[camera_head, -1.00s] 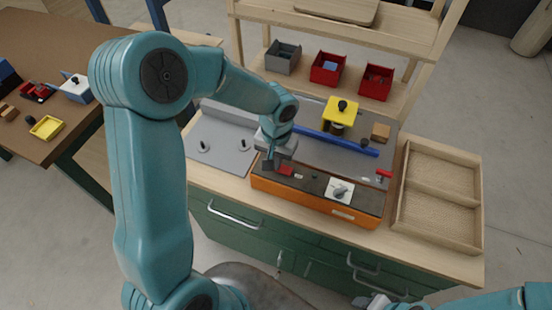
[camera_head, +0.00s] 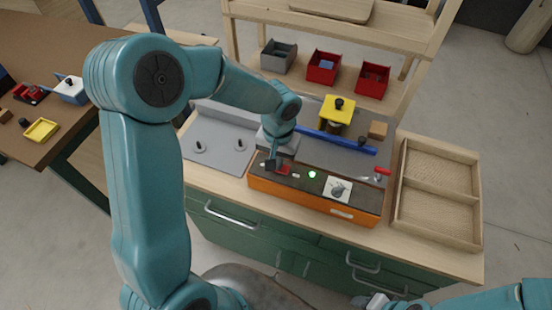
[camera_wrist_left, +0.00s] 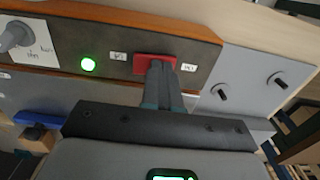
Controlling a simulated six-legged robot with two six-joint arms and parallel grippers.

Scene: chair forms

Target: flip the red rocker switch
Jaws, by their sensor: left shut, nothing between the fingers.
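The red rocker switch (camera_head: 283,170) sits on the dark top of an orange control box (camera_head: 310,198) on the workbench. It also shows in the left wrist view (camera_wrist_left: 154,64), between two small white labels. My left gripper (camera_head: 272,165) is shut and empty, with its fingertips at the switch, over its right part in the wrist view; they appear to touch it. A green lamp (camera_head: 312,174) on the box is lit, also bright in the wrist view (camera_wrist_left: 88,64). My right gripper (camera_head: 376,302) is at the bottom edge, and its jaws are unclear.
A rotary knob on a white plate (camera_head: 338,189) is on the same box. Behind are a blue bar (camera_head: 335,140), a yellow block (camera_head: 337,109) and a wooden block (camera_head: 378,130). A grey plate with pegs (camera_head: 222,150) lies left. A wooden tray (camera_head: 437,205) stands right, empty.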

